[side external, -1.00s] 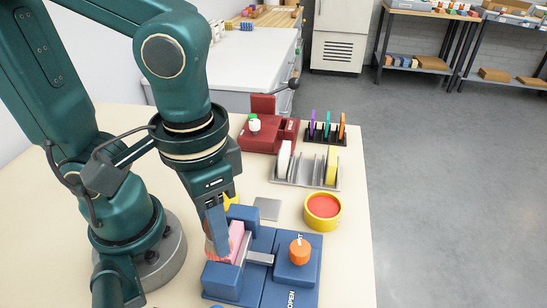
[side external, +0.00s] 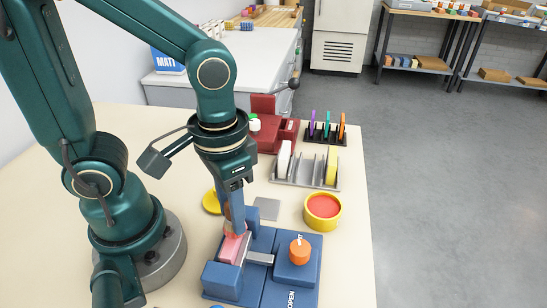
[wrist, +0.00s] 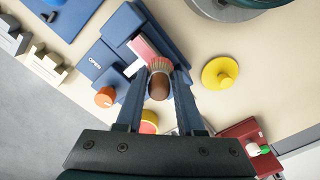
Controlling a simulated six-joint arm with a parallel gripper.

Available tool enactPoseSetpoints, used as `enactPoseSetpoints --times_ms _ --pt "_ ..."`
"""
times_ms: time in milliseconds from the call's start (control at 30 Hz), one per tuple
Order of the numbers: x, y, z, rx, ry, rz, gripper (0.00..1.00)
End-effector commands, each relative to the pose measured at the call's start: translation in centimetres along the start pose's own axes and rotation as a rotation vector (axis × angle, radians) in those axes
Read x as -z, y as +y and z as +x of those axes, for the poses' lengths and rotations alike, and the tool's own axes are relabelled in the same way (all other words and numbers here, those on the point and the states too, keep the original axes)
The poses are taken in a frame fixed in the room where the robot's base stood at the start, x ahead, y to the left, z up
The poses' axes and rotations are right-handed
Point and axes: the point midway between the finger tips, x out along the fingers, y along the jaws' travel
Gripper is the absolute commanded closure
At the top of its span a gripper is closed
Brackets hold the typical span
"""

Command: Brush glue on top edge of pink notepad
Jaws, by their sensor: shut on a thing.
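My gripper (side external: 236,226) is shut on a brush and holds it low over the blue clamp. In the wrist view the brush shows a brown rounded handle (wrist: 158,87) between the fingers (wrist: 157,90) and reddish bristles (wrist: 159,64). The pink notepad (side external: 231,249) stands in the blue clamp (side external: 222,281), and also shows in the wrist view (wrist: 143,48). The bristles are at the notepad's top edge, towards its far end in the side view; contact is hard to tell. The yellow pot (side external: 323,221) with red content stands right of the clamp. Any glue on the edge is not discernible.
An orange knob (side external: 300,252) rises from the clamp. A yellow knobbed disc (side external: 211,202) and a grey plate (side external: 266,208) lie behind it. A metal rack (side external: 301,181) with pads and a red device (side external: 263,138) stand farther back. The front right table strip is clear.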

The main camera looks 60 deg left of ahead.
Motion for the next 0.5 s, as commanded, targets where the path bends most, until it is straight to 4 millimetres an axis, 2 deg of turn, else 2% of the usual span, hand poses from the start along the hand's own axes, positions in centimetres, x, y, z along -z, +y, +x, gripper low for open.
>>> enactPoseSetpoints --times_ms 300,500 --pt "1.8 -1.9 -0.1 0.0 0.001 -0.004 1.0" --pt "0.7 -0.5 0.0 0.0 0.002 0.007 1.0"
